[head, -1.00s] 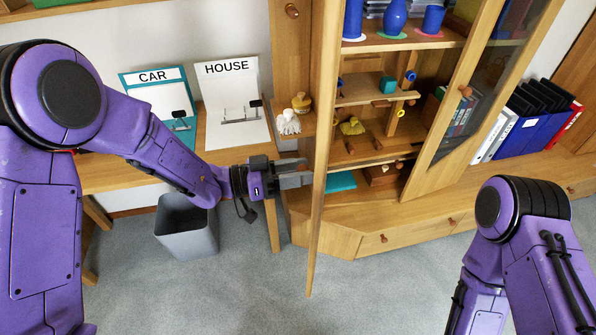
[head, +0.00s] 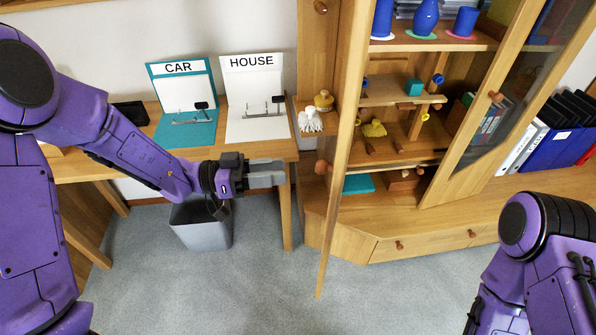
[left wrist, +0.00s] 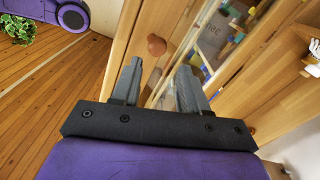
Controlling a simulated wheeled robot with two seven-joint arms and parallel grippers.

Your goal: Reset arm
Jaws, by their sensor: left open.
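My left arm reaches in from the left in the head view. My left gripper (head: 268,175) is in front of the desk's right end, left of the open cabinet door (head: 336,200). It is open and I see nothing between its fingers. In the left wrist view the two grey fingers (left wrist: 158,90) stand apart, with the wooden door and its round knob (left wrist: 156,45) beyond them. I cannot tell how close the fingers are to the door. My right arm shows at the lower right of the head view, but its gripper is out of view.
The desk (head: 255,150) holds the CAR binder (head: 186,130) and the HOUSE binder (head: 255,127). A grey bin (head: 203,225) stands below. The cabinet (head: 400,150) has open doors and shelves with blue vases (head: 424,18) and small blocks. Grey carpet in front is clear.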

